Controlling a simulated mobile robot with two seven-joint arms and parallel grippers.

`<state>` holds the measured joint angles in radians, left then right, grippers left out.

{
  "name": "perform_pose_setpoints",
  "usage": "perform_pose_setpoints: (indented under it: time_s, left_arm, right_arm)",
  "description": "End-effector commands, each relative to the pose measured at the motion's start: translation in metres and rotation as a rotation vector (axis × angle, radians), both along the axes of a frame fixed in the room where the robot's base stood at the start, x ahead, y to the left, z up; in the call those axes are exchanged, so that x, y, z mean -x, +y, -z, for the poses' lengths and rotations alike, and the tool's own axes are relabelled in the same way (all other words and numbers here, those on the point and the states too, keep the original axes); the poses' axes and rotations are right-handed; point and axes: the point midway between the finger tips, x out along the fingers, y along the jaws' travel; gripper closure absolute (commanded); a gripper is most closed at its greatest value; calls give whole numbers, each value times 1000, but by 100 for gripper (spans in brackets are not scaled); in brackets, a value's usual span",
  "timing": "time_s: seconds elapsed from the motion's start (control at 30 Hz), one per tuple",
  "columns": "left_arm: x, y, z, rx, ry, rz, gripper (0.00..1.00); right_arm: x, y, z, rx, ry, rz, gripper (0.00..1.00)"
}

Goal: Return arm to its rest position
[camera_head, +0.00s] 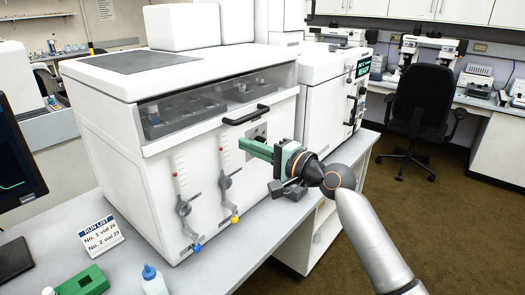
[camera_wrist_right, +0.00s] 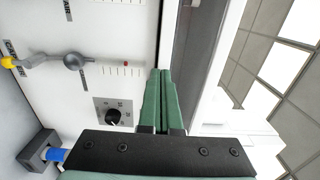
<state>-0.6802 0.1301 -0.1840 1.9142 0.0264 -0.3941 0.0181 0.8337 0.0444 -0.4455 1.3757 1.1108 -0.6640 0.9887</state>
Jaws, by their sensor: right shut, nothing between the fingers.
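My right gripper (camera_head: 244,146) has green fingers and reaches in from the right, in front of the white instrument's front panel (camera_head: 270,182). The fingers are pressed together and empty; they also show shut in the right wrist view (camera_wrist_right: 160,74). They are close to the panel beside a black dial knob (camera_wrist_right: 113,116); I cannot tell whether they touch the panel. My right arm (camera_head: 370,235) stretches from the lower right, out over the bench edge. My left gripper is not in view.
The black door handle (camera_head: 246,115) juts out just above the gripper. Two flow tubes with valves (camera_head: 183,207) (camera_head: 226,181) stand left of it. A run list card (camera_head: 101,232), green block (camera_head: 83,283) and bottle (camera_head: 154,280) are on the bench. Open floor lies right.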

Motion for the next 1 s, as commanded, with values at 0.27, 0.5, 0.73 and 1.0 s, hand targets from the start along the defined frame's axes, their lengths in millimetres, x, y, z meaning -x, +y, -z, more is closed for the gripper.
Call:
perform_pose_setpoints:
  time_s: [0.27, 0.5, 0.73, 1.0]
  left_arm:
    - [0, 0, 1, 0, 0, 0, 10]
    - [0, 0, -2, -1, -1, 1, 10]
    - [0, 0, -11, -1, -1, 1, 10]
    - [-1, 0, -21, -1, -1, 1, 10]
  right_arm:
    - [19, -24, 1, 1, 0, 1, 100]
    - [25, -38, 44, 67, -10, 50, 100]
    - [56, -77, 169, 336, -68, 183, 100]
    - [145, -131, 299, 762, -135, 237, 100]
